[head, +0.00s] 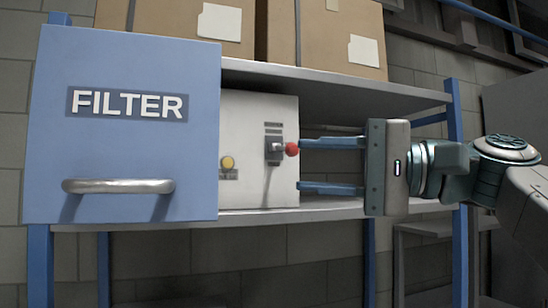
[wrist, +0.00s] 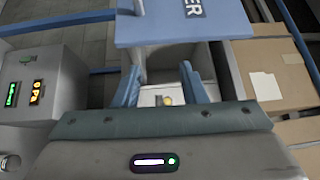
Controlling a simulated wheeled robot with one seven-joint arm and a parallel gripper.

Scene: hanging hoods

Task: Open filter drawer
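The filter drawer has a blue front (head: 125,145) with a white FILTER label, at the left of the head view. Its grey bar handle (head: 118,186) is low on that front. My gripper (head: 304,167) is open and empty, right of the drawer and apart from the handle. Its fingers point left in the head view. In the wrist view, the two blue fingers (wrist: 160,84) stand apart. How far the drawer is out, I cannot tell.
A pale control panel (head: 250,170) with a red-knobbed lever (head: 290,149) and a yellow button (head: 228,163) lies between drawer and gripper. Cardboard boxes (head: 180,18) sit on the shelf above. A blue post (head: 455,130) stands at the right.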

